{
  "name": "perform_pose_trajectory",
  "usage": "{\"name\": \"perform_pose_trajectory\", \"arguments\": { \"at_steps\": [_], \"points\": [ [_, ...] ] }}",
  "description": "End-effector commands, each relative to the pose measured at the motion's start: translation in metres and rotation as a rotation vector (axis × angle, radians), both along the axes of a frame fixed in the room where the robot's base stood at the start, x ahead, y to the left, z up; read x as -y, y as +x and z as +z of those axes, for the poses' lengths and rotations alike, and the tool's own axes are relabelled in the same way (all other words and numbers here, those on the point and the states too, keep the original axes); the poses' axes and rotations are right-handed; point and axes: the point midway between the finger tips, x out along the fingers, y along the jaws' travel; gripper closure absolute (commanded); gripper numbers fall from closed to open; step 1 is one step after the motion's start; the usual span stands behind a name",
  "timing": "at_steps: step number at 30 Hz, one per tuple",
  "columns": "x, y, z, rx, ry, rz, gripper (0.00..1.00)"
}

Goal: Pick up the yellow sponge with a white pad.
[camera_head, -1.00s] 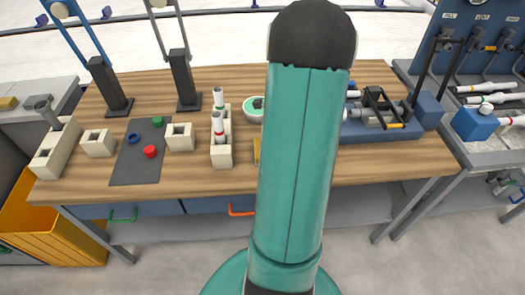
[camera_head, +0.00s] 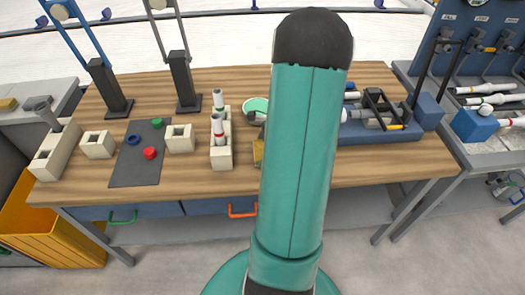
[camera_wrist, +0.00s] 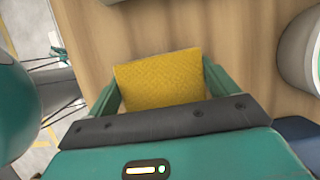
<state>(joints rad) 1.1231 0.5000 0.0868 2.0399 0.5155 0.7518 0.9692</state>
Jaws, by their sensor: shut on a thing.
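The yellow sponge (camera_wrist: 160,80) sits between the two fingers of my gripper (camera_wrist: 160,92) in the wrist view. The fingers press on its left and right sides, and the gripper is shut on it. Its white pad does not show. In the head view a small part of the sponge (camera_head: 258,152) shows at the left edge of my arm, above the wooden table near its front edge. My arm hides the rest of it and most of the gripper. I cannot tell whether the sponge still touches the table.
White blocks holding upright tubes (camera_head: 221,155) stand just left of the sponge. A green-and-white bowl (camera_head: 255,106) is behind it. A dark mat (camera_head: 140,155) with coloured caps lies farther left. A blue vise-like fixture (camera_head: 380,125) stands to the right.

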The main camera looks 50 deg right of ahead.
Motion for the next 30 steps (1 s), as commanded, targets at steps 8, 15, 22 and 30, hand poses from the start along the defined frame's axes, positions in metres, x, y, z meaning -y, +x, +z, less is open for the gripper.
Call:
{"name": "perform_pose_trajectory", "arguments": {
  "at_steps": [8, 15, 22, 30],
  "points": [
    [0.001, 0.0, 0.017, 0.001, -0.004, 0.0, 0.36],
    [-0.013, -0.02, 0.061, 0.002, -0.005, 0.0, 0.36],
    [-0.04, -0.061, 0.102, 0.001, -0.003, -0.003, 0.36],
    [-0.069, -0.103, 0.124, 0.002, -0.002, -0.001, 0.36]
  ]
}}
